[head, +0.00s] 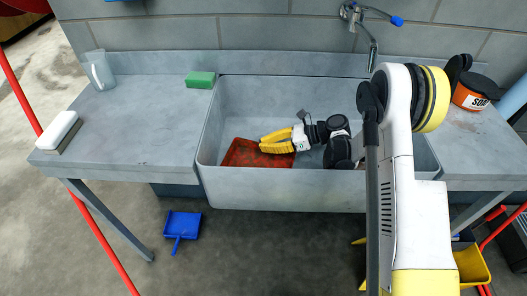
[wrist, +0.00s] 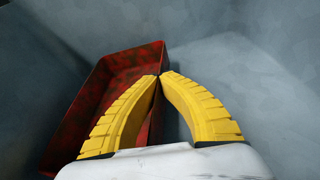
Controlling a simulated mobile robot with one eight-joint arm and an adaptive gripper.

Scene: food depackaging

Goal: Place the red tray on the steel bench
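The red tray (head: 240,153) is inside the grey sink basin, toward its left front. I cannot tell whether it rests on the basin floor. My gripper (head: 262,143) reaches in from the right, over the tray's right part. In the wrist view the yellow fingertips (wrist: 163,76) come together on the right wall of the red tray (wrist: 125,68), with that wall running between the fingers. The tray looks empty. The steel bench (head: 140,125) has a flat top left of the basin.
On the left bench top are a clear jug (head: 98,70), a white-topped brush (head: 60,130) and a green sponge (head: 200,79); its middle is bare. The basin's raised walls surround the tray. A tap (head: 372,45) hangs behind. An orange soap tub (head: 473,95) stands at right.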

